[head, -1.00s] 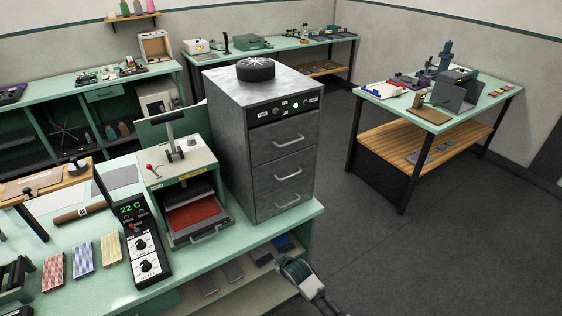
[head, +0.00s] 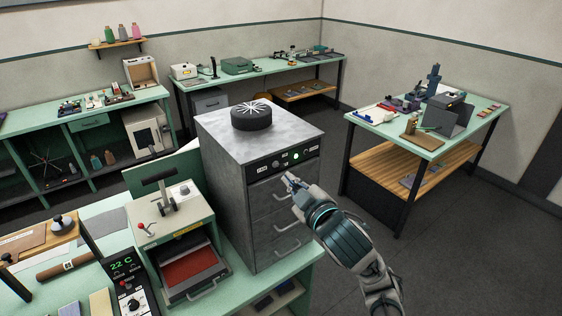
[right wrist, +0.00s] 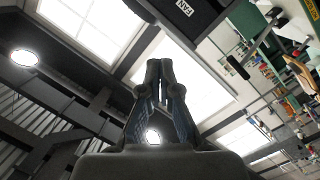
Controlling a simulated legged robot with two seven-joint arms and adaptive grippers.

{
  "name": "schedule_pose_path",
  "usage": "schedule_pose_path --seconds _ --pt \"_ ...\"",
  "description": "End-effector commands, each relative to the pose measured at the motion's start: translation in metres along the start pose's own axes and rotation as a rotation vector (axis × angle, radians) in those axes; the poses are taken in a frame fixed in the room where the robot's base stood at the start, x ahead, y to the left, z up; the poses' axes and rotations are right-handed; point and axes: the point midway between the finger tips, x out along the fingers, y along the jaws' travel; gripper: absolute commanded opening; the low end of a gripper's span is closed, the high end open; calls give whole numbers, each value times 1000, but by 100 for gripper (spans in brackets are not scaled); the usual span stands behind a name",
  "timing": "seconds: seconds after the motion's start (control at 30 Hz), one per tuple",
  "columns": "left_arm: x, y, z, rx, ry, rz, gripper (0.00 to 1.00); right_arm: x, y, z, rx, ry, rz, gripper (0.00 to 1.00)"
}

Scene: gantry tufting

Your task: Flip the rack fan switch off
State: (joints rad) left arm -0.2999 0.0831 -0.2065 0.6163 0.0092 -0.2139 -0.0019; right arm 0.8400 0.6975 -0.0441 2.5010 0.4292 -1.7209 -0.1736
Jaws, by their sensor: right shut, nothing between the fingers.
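The rack (head: 225,180) is a grey metal cabinet with drawers, standing on the green bench. A round black fan (head: 251,119) with a pale spoked top sits on it. Its dark control panel (head: 283,164) has small controls and a lit green lamp (head: 296,156); the switch's position is too small to read. My right gripper (head: 289,179) is shut and empty, just in front of and below the panel, near the top drawer. In the right wrist view its fingertips (right wrist: 158,66) are together, and a white FAN label (right wrist: 186,8) shows beyond them. My left gripper is out of view.
A press (head: 172,219) with a red bed stands left of the rack. A controller (head: 127,285) reading 22 C is at lower left. The drawer handles (head: 287,246) stick out below my gripper. Open floor lies to the right, before another table (head: 420,141).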

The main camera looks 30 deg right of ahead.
Motion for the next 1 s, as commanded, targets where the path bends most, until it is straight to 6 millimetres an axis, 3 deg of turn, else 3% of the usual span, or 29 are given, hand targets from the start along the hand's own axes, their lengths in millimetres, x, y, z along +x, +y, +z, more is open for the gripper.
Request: schedule_pose_path --seconds 0.37,0.67,1.0 --pt "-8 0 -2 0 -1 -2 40 6 2 2 5 -5 -5 0" --pt "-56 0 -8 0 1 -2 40 27 4 -1 5 -8 -8 0" --pt "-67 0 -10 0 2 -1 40 101 1 1 5 -5 -4 0"
